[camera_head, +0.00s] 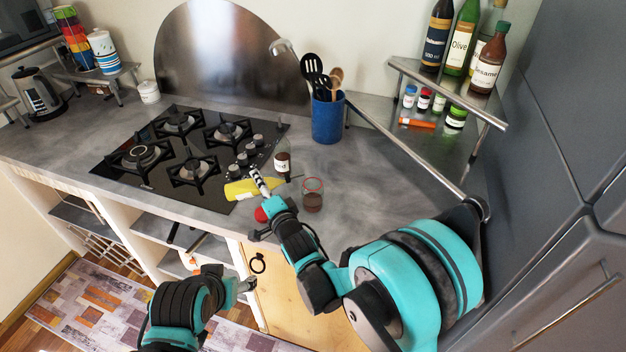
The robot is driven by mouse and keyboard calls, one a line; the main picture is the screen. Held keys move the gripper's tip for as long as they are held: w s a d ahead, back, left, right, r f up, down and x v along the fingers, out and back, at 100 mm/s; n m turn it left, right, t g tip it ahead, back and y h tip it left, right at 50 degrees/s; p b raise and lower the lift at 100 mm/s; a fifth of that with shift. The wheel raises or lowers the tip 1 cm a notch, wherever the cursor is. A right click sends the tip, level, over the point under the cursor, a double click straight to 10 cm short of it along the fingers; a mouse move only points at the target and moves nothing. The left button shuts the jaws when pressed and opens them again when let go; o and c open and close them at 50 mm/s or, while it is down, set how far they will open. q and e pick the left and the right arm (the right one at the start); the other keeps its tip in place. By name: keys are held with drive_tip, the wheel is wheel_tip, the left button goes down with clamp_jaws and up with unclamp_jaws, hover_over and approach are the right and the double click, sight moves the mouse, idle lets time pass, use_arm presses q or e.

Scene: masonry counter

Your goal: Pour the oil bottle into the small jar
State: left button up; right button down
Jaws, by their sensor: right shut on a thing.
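A yellow bottle (240,189), which I take to be the oil bottle, is tipped almost flat above the counter's front edge, its narrow end to the right. My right gripper (259,182) is shut on it and hides its middle. A small clear jar (313,198) with a reddish rim and dark contents stands upright on the counter, just right of the bottle's narrow end. I cannot tell whether anything flows. My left gripper (243,286) is low in front of the cabinet, away from both; its jaw opening is unclear.
A dark bottle with a white label (282,162) stands just behind the yellow bottle. A gas hob (180,150) lies to the left. A red round thing (261,214) is by the front edge. A blue utensil pot (328,120) and a corner shelf (420,75) with bottles are behind.

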drive_tip(key=shift+r+m+t+y, duration=0.4)
drive_tip(key=shift+r+m, duration=0.9)
drive_tip(key=shift+r, duration=0.35)
idle(6.3)
